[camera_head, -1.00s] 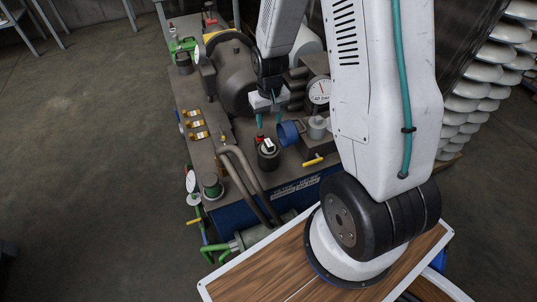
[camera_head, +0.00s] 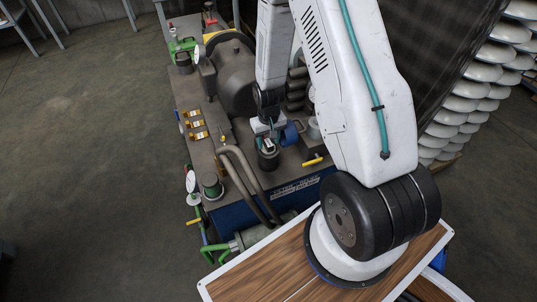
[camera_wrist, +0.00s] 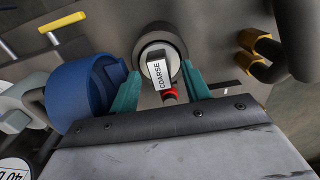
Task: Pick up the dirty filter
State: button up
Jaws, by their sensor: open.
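A filter with a white tag reading COARSE (camera_wrist: 158,72) sits in a round dark housing (camera_head: 268,159) on the machine's top. I cannot tell from its surface whether it is dirty. My gripper (camera_wrist: 160,72) is open, with one teal finger on each side of the filter's tagged top in the wrist view. In the head view my gripper (camera_head: 266,139) is low over the housing and partly hides it. Contact between the fingers and the filter cannot be made out. A red part (camera_wrist: 169,94) shows beside the tag.
A blue cup-shaped part (camera_wrist: 82,92) is close to the left finger; it also shows in the head view (camera_head: 290,133). Bent pipes (camera_head: 240,170) rise left of the housing. A yellow handle (camera_head: 313,160) is to the right. Brass fittings (camera_head: 196,124) lie further left.

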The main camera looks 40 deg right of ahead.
grip_shut()
jog(key=shift+r, duration=0.15)
